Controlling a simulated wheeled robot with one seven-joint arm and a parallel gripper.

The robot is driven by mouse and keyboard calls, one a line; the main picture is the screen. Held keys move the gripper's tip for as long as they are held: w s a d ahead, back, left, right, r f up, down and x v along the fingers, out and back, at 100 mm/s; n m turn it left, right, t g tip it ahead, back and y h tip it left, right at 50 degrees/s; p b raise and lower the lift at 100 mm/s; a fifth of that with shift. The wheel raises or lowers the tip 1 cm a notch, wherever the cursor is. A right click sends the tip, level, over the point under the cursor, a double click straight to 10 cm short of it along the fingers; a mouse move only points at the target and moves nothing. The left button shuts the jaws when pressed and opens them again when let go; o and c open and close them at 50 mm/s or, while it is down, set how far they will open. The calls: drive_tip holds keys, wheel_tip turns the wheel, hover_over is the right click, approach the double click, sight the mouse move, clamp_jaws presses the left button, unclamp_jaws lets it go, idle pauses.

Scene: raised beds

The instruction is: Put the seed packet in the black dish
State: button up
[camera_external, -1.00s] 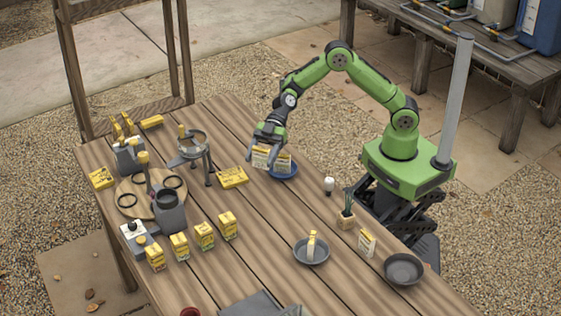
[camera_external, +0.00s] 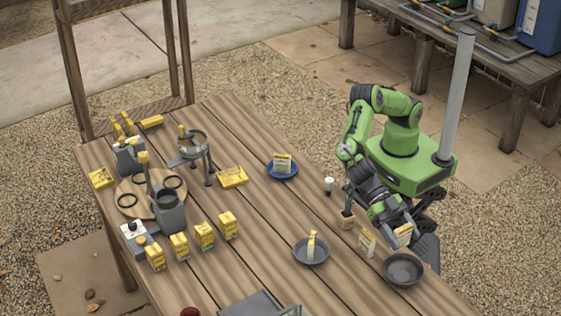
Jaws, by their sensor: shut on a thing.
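My gripper (camera_external: 396,226) is shut on a white and yellow seed packet (camera_external: 404,236), near the right edge of the table. The fingers partly hide the packet. The black dish (camera_external: 403,279) stands just below it in the picture and looks empty. The packet appears to be above the dish's far side, apart from it. Another seed packet (camera_external: 367,243) stands on the table to the left of the held one.
A blue dish (camera_external: 294,174) holds a packet. A grey dish (camera_external: 298,258) holds another. Several yellow packets, a mug (camera_external: 170,218) and a tripod stand (camera_external: 192,150) are further left.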

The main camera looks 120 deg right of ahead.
drive_tip(key=shift+s+a, duration=0.85)
drive_tip(key=shift+a, duration=0.2)
drive_tip(key=b, duration=0.5)
hover_over(398, 272)
wheel_tip(398, 272, down, 11)
drive_tip(key=shift+a+r, duration=0.1)
drive_tip(key=o, duration=1.1)
wheel_tip(398, 272, up, 7)
drive_tip(key=p, duration=0.2)
drive_tip(key=shift+r+p, duration=0.1)
drive_tip(key=shift+p, duration=0.3)
